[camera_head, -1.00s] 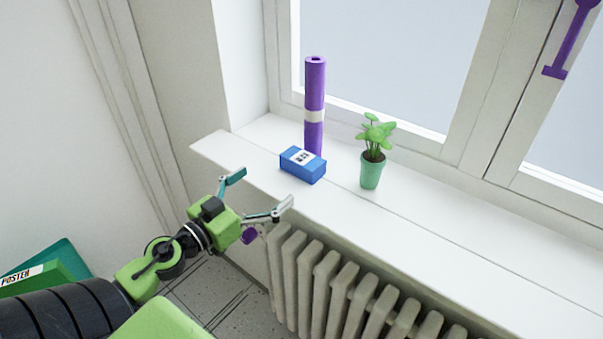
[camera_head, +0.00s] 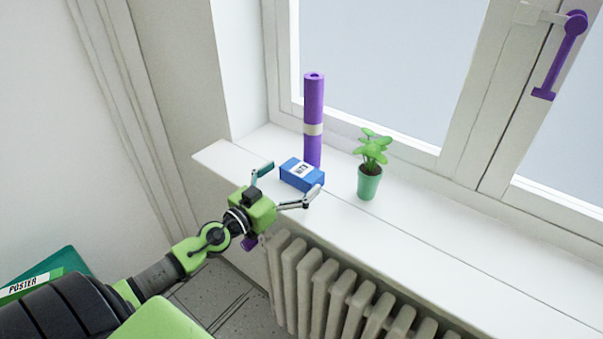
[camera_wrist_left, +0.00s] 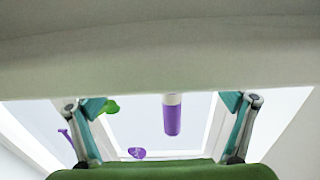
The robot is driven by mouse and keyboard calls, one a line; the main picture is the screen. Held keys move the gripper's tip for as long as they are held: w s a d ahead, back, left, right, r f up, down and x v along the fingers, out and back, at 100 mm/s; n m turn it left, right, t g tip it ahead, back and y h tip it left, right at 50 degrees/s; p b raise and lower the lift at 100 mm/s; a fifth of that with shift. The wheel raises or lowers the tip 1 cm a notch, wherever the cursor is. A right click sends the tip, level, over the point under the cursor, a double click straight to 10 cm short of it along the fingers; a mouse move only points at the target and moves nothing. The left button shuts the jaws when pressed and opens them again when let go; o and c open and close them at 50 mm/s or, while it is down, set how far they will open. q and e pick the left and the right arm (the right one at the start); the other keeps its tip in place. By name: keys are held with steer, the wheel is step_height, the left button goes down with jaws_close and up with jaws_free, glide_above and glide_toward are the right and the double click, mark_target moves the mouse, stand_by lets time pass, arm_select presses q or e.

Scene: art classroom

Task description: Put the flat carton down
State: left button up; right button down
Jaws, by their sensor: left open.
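A small blue box with a white label (camera_head: 301,174), the only carton-like thing I see, rests on the white windowsill (camera_head: 430,226) in the head view. My left gripper (camera_head: 291,180) is open at the near side of this box. One finger is at the box's left and the other overlaps its right front corner in the picture; I cannot tell whether they touch it. In the left wrist view the open fingers show at both sides, and the box is not visible. My right gripper is not in view.
A purple roll with a pale band (camera_head: 313,115) stands upright close behind the box. A potted plant (camera_head: 370,184) stands to its right. A radiator (camera_head: 330,285) is below the sill. A green item labelled POSTER (camera_head: 30,285) is at lower left. The sill's right part is clear.

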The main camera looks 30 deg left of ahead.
mark_target(309, 164)
arm_select(q)
steer(key=shift+w+d+p, duration=0.15)
steer(key=shift+w+p, duration=0.1)
steer(key=shift+w, duration=0.75)
steer(key=shift+w+d+p, duration=0.1)
steer(key=shift+w+p, duration=0.1)
steer(key=shift+w, duration=0.75)
steer(key=shift+r, duration=0.1)
steer(key=c, duration=1.4)
